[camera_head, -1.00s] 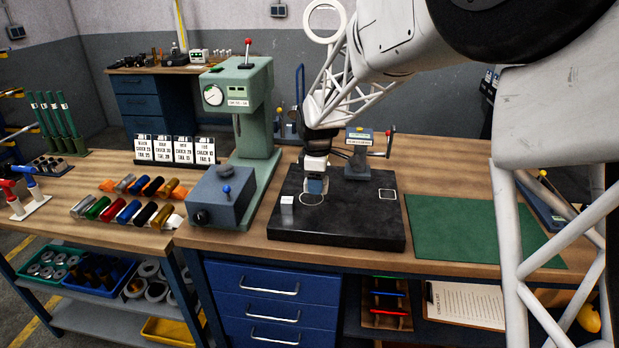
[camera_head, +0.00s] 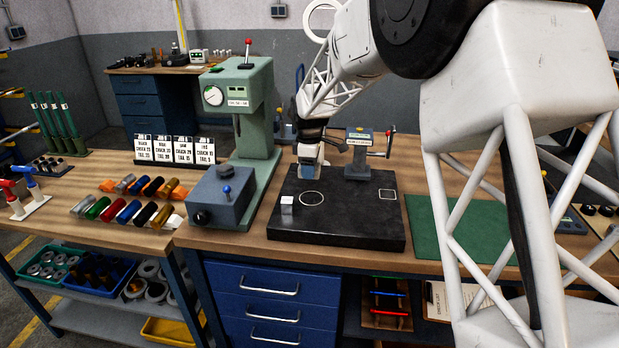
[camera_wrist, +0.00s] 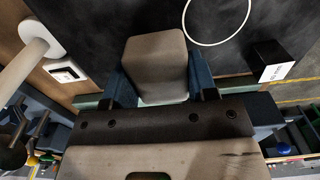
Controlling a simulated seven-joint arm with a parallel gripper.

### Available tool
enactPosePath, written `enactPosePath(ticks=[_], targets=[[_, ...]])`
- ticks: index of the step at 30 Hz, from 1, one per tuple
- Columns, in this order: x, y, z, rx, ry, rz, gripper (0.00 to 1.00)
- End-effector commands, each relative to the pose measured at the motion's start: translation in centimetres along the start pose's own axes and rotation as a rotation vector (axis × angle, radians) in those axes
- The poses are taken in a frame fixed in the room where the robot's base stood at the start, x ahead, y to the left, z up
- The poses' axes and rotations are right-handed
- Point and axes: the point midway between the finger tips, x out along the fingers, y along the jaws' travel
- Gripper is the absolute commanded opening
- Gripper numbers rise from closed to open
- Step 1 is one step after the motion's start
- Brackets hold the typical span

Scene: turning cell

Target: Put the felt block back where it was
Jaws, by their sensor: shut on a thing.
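The felt block (camera_wrist: 155,62), a grey-brown block, sits between the blue fingers of my gripper (camera_wrist: 158,75) in the wrist view. In the head view my gripper (camera_head: 307,174) is at the back left edge of the black plate (camera_head: 345,228), behind the white circle outline (camera_head: 312,198). The block is hard to make out there. The circle is empty, and its line also shows in the wrist view (camera_wrist: 217,43). A second, square outline (camera_head: 388,195) on the right of the plate is empty too. Whether the held block touches anything below, I cannot tell.
A green press (camera_head: 250,140) stands left. The plate's middle is clear.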

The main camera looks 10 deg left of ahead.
Motion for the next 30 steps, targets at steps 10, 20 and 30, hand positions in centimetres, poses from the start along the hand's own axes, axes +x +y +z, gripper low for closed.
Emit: enactPosePath(ticks=[10,20,30], targets=[[1.2,0.0,0.0,0.000,0.000,-0.001,0.30],[3.5,0.0,0.0,0.000,0.000,0.001,0.30],[3.7,0.0,0.0,0.000,0.000,0.000,0.30]])
